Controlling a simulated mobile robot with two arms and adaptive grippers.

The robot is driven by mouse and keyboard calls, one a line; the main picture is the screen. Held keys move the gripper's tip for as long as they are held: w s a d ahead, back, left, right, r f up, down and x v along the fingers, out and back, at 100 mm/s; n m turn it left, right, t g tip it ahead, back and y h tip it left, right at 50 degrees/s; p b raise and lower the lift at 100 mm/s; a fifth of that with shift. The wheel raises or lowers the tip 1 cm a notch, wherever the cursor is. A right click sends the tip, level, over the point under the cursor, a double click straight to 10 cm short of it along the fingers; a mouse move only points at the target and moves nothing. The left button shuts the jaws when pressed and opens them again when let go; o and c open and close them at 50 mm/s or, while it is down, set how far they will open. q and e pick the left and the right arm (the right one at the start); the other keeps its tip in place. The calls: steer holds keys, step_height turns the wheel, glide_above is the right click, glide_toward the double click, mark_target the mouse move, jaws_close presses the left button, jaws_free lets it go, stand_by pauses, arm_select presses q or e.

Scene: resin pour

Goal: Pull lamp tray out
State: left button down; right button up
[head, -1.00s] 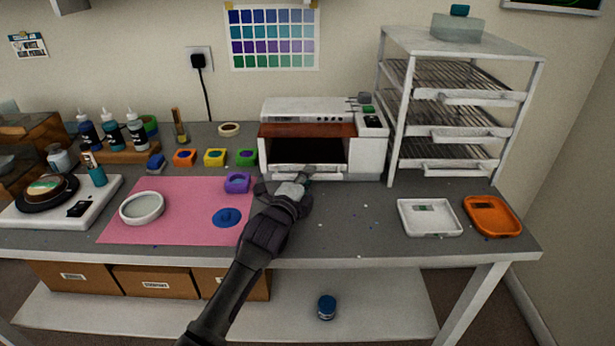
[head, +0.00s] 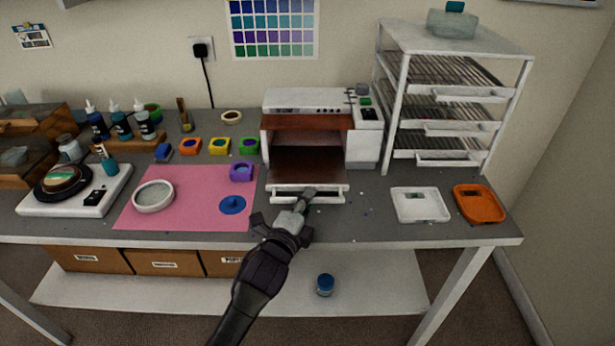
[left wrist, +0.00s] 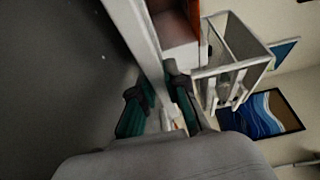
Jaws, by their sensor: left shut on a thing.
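The white lamp box (head: 364,138) stands at the back of the bench, with a red-brown band across its open front. Its lamp tray (head: 335,188) sticks out toward me, with a dark floor and a white front panel. My left gripper (head: 306,196) is shut on the tray's front handle, at its right-middle part. In the left wrist view, the tray front (left wrist: 146,45) runs up to between the two teal-and-black fingertips (left wrist: 160,95). The fingers hide part of the handle. My right gripper is not in view.
Left of the tray are a pink mat (head: 190,205), a round white-rimmed dish (head: 153,196) and a purple mould (head: 242,172). A wire rack (head: 445,110) stands right. A white tray (head: 419,205) and an orange tray (head: 479,203) lie before it. Bench between is mostly clear.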

arm_select(q)
steer(key=shift+s, duration=0.5)
steer(key=c, duration=1.2)
jaws_free()
steer(key=shift+w, duration=0.1)
steer(key=shift+o, duration=0.2)
steer(key=v, duration=1.2)
